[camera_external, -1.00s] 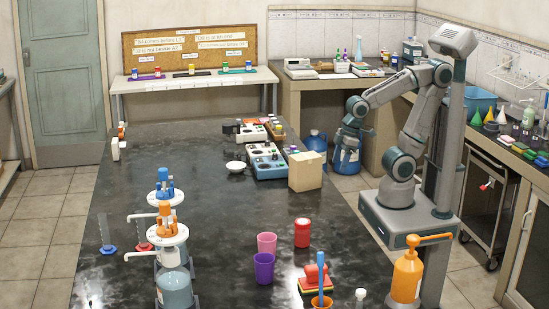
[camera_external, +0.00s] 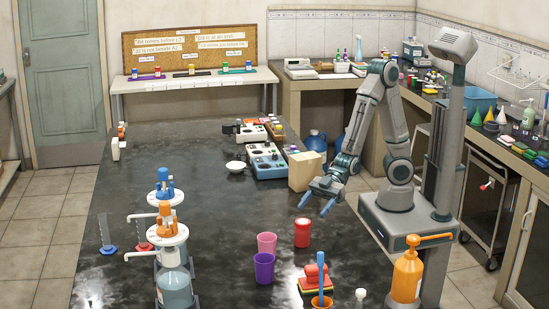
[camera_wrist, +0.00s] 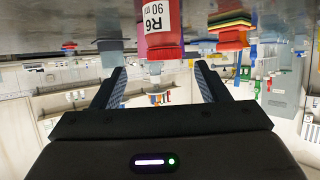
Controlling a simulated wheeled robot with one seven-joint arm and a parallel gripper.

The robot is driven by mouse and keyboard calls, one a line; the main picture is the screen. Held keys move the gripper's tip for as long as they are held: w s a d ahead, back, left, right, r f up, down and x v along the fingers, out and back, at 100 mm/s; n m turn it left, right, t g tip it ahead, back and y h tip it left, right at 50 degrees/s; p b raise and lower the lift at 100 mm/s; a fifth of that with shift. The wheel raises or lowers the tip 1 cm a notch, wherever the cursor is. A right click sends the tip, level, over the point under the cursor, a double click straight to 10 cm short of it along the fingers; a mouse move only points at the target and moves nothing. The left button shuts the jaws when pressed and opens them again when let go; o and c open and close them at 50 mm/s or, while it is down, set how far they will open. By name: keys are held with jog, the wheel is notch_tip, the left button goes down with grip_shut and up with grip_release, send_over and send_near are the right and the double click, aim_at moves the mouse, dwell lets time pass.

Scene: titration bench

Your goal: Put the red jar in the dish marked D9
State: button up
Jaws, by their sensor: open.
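The red jar (camera_external: 302,234) stands upright on the dark bench, near its right side. My gripper (camera_external: 316,203) is open and empty, behind the jar and a little above the bench, apart from it. In the wrist view, which is upside down, the red jar (camera_wrist: 163,42) shows a white label reading R6. It lies beyond and between the open fingers (camera_wrist: 160,70). I cannot make out a D9 mark in either view.
A pink cup (camera_external: 267,242) and a purple cup (camera_external: 263,267) stand left of the jar. A red and yellow stack (camera_external: 314,278) lies in front. A beige block (camera_external: 305,171) and a blue device (camera_external: 265,160) stand behind. The bench middle is clear.

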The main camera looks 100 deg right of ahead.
aim_at(304, 220)
jog(key=shift+a, duration=0.3)
jog(key=shift+w+a+y, duration=0.15)
jog(key=shift+a+y, duration=0.05)
jog(key=shift+y, duration=0.1)
jog(key=shift+b+x, duration=0.5)
jog(key=shift+x, duration=2.9)
jog(key=shift+w+d, duration=0.1)
jog(key=c, duration=1.2)
